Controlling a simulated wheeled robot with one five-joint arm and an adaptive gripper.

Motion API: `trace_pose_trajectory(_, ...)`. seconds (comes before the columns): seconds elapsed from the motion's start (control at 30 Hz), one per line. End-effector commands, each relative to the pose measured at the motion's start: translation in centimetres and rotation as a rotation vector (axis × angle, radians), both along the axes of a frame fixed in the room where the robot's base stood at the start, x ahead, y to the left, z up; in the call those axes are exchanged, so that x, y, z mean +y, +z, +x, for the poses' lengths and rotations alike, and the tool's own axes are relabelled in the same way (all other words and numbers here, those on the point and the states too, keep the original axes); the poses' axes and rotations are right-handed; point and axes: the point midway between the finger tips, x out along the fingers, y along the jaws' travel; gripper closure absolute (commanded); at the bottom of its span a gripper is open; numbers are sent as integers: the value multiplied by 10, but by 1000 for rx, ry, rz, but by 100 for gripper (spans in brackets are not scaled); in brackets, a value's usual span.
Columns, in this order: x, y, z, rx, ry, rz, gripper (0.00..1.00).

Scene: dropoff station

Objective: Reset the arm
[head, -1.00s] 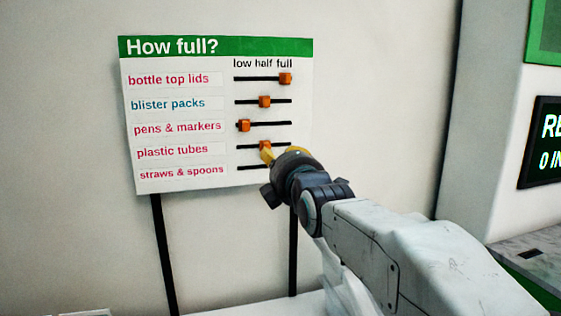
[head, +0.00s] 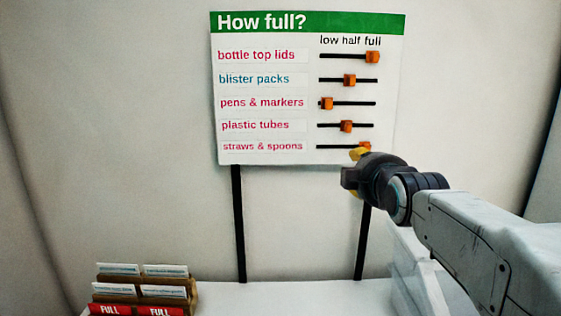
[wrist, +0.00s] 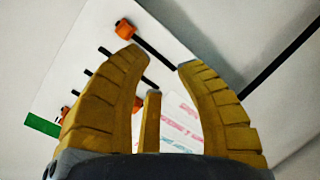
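My gripper (head: 360,154) is at the lower right of the "How full?" board (head: 305,90), just below the straws & spoons slider (head: 365,146). Its yellow fingers are open and empty in the wrist view (wrist: 162,62). That orange slider also shows just beyond the left fingertip in the wrist view (wrist: 124,29), apart from the fingers. It sits towards the full end and is partly hidden in the head view. The bottle top lids slider (head: 373,57) is at full, blister packs (head: 349,80) and plastic tubes (head: 347,126) about half, pens & markers (head: 327,103) low.
The board stands on two black posts (head: 238,225) above a white surface (head: 270,300). A brown card holder (head: 145,290) with white cards and red "FULL" cards sits at the lower left. A translucent bin (head: 415,272) is below my arm. The wall area left of the board is clear.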

Motion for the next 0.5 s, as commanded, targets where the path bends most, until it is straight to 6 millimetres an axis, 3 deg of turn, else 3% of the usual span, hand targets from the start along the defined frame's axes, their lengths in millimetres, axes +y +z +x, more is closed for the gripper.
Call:
trace_pose_trajectory(0.17,0,-84,-26,289,-122,317,68)
trace_pose_trajectory(0.27,0,-135,-54,466,-232,468,68)
trace_pose_trajectory(0.4,0,-192,-111,686,-416,630,68)
trace_pose_trajectory(0.5,0,-220,-161,826,-556,708,68)
